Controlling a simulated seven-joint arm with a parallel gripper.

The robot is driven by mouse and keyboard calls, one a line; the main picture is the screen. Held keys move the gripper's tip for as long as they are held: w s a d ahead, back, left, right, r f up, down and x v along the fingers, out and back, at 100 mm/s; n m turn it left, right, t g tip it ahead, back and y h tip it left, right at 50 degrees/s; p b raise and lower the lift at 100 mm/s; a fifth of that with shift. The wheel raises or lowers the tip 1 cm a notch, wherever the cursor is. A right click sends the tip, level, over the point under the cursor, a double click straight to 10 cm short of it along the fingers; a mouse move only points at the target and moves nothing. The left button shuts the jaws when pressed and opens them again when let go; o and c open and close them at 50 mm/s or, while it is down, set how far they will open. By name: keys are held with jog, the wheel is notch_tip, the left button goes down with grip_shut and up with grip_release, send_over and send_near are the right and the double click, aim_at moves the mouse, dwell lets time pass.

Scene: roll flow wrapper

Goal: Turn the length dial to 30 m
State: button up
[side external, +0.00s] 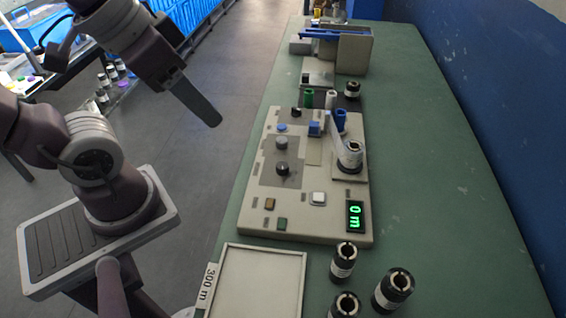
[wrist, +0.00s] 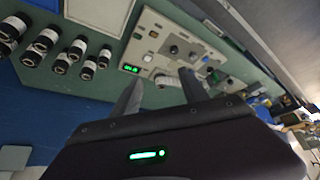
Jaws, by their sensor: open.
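The beige control panel (side external: 325,222) of the wrapper lies on the green table. Its display (side external: 355,216) reads 0 m in green. Two round grey knobs, an upper one (side external: 282,143) and a lower one (side external: 282,168), sit on a grey plate at its left; a black knob (side external: 295,112) is farther back. I cannot read which is the length dial. My gripper (side external: 214,122) is in the air left of the panel, apart from it. In the wrist view my gripper (wrist: 161,78) is open and empty, with the panel (wrist: 145,48) beyond its fingers.
A spool post (side external: 350,155) stands at the panel's right. Several black rolls (side external: 343,262) stand in front, beside a shallow tray (side external: 258,285) with a 300 m label (side external: 208,287). A beige machine (side external: 352,52) is at the back. The table's right side (side external: 440,170) is clear.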

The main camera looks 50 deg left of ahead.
jog(key=w+f+m+g, duration=0.1)
jog(key=w+f+g, duration=0.15)
jog(key=w, duration=0.55)
jog(key=m+g, duration=0.3)
send_over(283, 165)
notch_tip(283, 165, down, 18)
jog(key=shift+s+d+f, duration=0.1)
jog(key=shift+d+f, duration=0.05)
jog(key=shift+f, duration=0.1)
jog(key=shift+m, duration=0.3)
notch_tip(283, 165, down, 8)
jog(key=shift+r, duration=0.1)
grip_shut()
